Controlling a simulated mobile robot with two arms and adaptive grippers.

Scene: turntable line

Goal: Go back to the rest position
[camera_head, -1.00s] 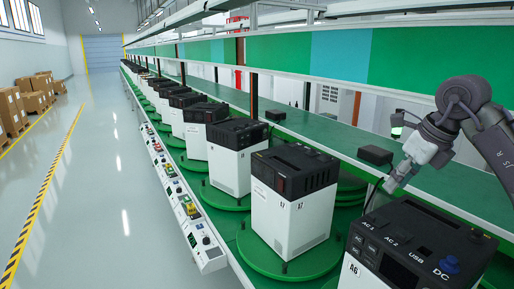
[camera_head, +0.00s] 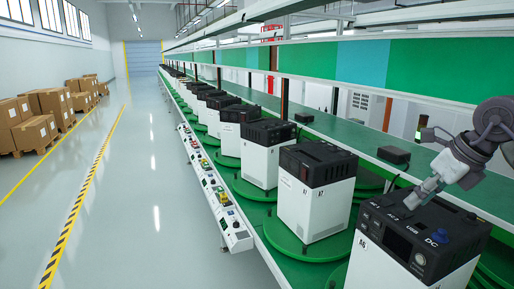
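My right arm comes in from the right edge. Its gripper (camera_head: 424,192) points down and to the left, over the black top of the power unit marked A6 (camera_head: 392,268). I cannot tell whether its fingers touch the unit or are open or shut. The A6 unit has a white body and a black top with labels such as USB and DC. The unit marked A7 (camera_head: 308,208) stands on a green turntable (camera_head: 310,250) to the left of it. My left gripper is not in view.
More units stand along the line into the distance. Small black boxes (camera_head: 393,155) lie on the green shelf (camera_head: 355,142) behind. A control panel rail (camera_head: 233,233) runs along the line's front. Cartons (camera_head: 35,133) stand at the left. The grey floor (camera_head: 150,215) between is clear.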

